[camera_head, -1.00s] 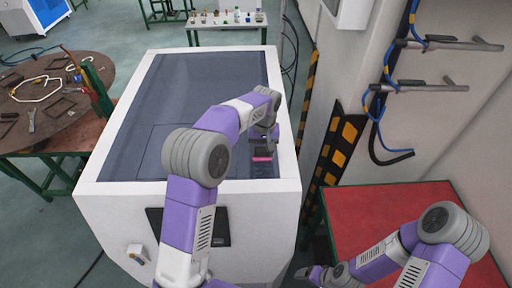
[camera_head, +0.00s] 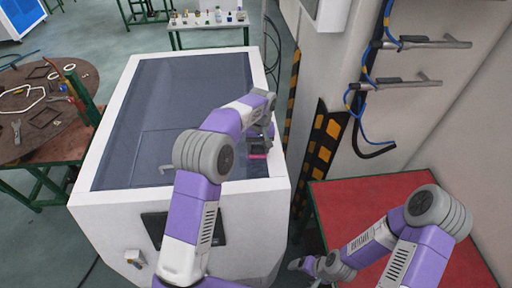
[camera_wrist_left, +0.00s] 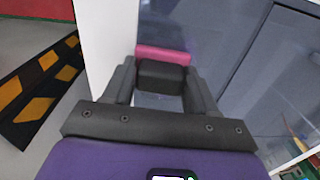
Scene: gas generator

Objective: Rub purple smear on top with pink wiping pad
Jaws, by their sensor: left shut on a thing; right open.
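The pink wiping pad (camera_head: 257,156) has a dark grip block and is over the right side of the generator's dark top panel (camera_head: 190,105). My left gripper (camera_head: 260,145) is shut on the pad's block. In the left wrist view the pink pad (camera_wrist_left: 163,55) sticks out beyond the fingers, close to the panel's white border. I cannot tell whether the pad touches the surface. I cannot make out the purple smear; the arm and pad cover part of the panel. My right gripper (camera_head: 303,265) is open and empty, low beside the red table.
The white generator housing (camera_head: 178,222) surrounds the panel. A red-topped table (camera_head: 355,200) and a striped black-and-yellow pillar (camera_head: 322,150) stand at the right. A round table with tools (camera_head: 75,125) is at the left. The panel's left and far parts are clear.

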